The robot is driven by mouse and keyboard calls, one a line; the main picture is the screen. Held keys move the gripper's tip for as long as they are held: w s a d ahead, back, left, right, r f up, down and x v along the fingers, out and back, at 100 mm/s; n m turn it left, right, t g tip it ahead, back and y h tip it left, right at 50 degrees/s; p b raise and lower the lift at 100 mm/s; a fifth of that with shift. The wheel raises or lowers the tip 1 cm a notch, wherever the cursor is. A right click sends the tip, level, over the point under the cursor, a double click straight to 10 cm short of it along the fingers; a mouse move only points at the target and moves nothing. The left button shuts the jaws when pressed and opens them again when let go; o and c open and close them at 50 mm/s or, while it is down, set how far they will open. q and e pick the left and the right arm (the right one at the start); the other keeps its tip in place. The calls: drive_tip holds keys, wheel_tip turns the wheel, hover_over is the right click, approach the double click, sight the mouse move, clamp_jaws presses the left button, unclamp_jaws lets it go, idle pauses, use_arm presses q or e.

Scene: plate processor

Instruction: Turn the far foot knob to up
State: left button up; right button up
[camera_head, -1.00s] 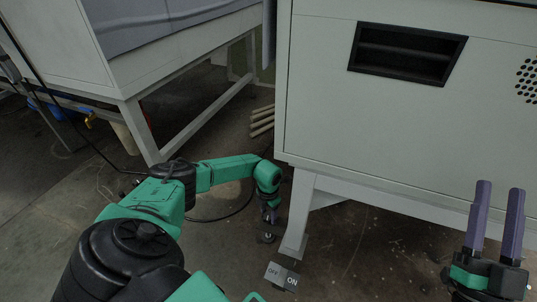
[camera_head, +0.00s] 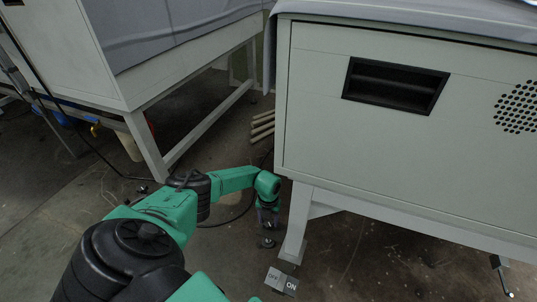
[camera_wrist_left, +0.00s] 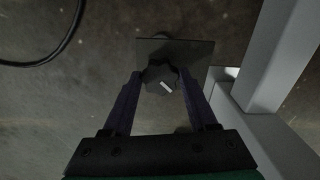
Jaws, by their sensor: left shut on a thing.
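The far foot knob (camera_wrist_left: 160,75) is dark, with a short white mark on its face that lies at a slant in the left wrist view. It sits in front of a dark flat plate (camera_wrist_left: 195,50). My left gripper (camera_wrist_left: 160,80) has its two purple fingers on either side of the knob and is shut on it. In the head view my left gripper (camera_head: 268,222) reaches down beside the white cabinet leg (camera_head: 297,225), just above a small dark foot part (camera_head: 267,242). The knob's mark is too small to read there. My right gripper is out of view.
The pale cabinet (camera_head: 390,150) stands close on the right of my left arm. A small OFF/ON plate (camera_head: 281,281) lies low by the leg. Another frame (camera_head: 145,145) stands at left, with pale rods (camera_head: 262,125) on the floor between. A dark cable curves on the floor.

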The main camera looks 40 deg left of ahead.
use_arm(q)
drive_tip(key=n+p, duration=0.1)
drive_tip(key=n, duration=0.2)
drive_tip(key=shift+r+n+p, duration=0.15)
drive_tip(key=shift+n+p, duration=0.25)
drive_tip(key=n+p, duration=0.1)
drive_tip(key=n, duration=0.3)
drive_tip(key=shift+p, duration=0.35)
drive_tip(key=n+p, duration=0.1)
drive_tip(key=n, duration=0.6)
drive_tip(key=shift+n, duration=0.3)
drive_tip(key=n, duration=0.4)
drive_tip(key=shift+s+n, duration=0.1)
drive_tip(key=shift+n, duration=0.2)
drive_tip(key=n, duration=0.4)
drive_tip(key=shift+n+p, duration=0.3)
drive_tip(key=n, duration=0.6)
drive_tip(key=shift+n, duration=1.5)
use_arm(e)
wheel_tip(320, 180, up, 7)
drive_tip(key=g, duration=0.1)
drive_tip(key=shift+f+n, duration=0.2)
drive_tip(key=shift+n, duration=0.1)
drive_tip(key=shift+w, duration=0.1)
